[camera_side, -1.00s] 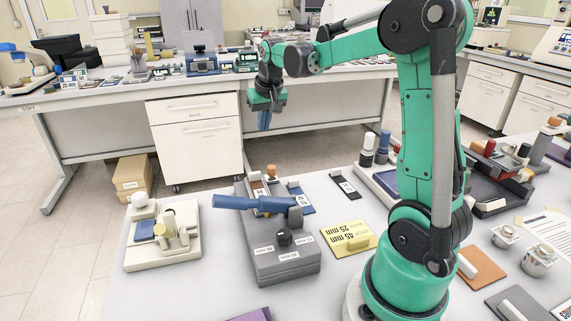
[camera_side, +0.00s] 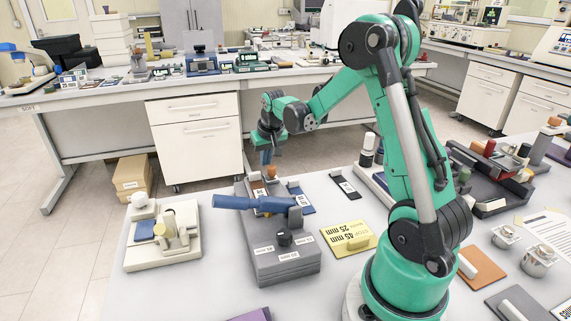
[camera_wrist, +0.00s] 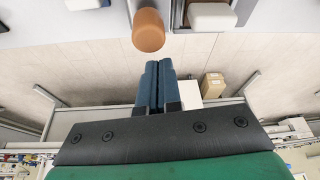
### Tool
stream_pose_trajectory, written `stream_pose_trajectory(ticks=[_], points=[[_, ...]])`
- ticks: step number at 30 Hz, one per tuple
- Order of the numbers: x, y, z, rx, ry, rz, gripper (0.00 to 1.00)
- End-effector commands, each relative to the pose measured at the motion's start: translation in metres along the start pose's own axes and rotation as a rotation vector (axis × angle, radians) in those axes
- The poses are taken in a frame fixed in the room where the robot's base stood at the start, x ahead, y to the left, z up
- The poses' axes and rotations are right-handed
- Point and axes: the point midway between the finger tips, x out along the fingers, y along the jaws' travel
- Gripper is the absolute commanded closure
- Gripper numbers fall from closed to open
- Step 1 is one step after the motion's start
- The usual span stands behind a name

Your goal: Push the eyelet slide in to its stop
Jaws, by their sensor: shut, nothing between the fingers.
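A grey bench device (camera_side: 286,262) with a blue lever (camera_side: 240,203), a black knob and small white labels stands on the near table. An orange-brown knob (camera_side: 271,171) stands at its far end; I take this to be the eyelet slide's knob, but cannot be sure. My gripper (camera_side: 266,160) points down just behind and above that knob, with its blue fingers close together and empty. In the wrist view the shut fingers (camera_wrist: 158,64) are apart from the brown round knob (camera_wrist: 148,31). The slide's body and stop are not clearly visible.
A cream device (camera_side: 163,240) with a blue pad stands to the left. A yellow labelled plate (camera_side: 340,240) and a black plate (camera_side: 345,186) lie to the right. A pale knob (camera_wrist: 210,17) shows near the brown one in the wrist view. Open floor lies beyond the table edge.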

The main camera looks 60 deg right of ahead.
Motion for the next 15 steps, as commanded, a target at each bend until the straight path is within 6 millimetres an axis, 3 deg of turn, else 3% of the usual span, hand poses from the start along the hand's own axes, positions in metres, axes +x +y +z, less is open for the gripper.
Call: stream_pose_trajectory(ticks=[15], points=[[-0.0037,-0.0002,0.0107,0.000,0.000,0.000,1.00]])
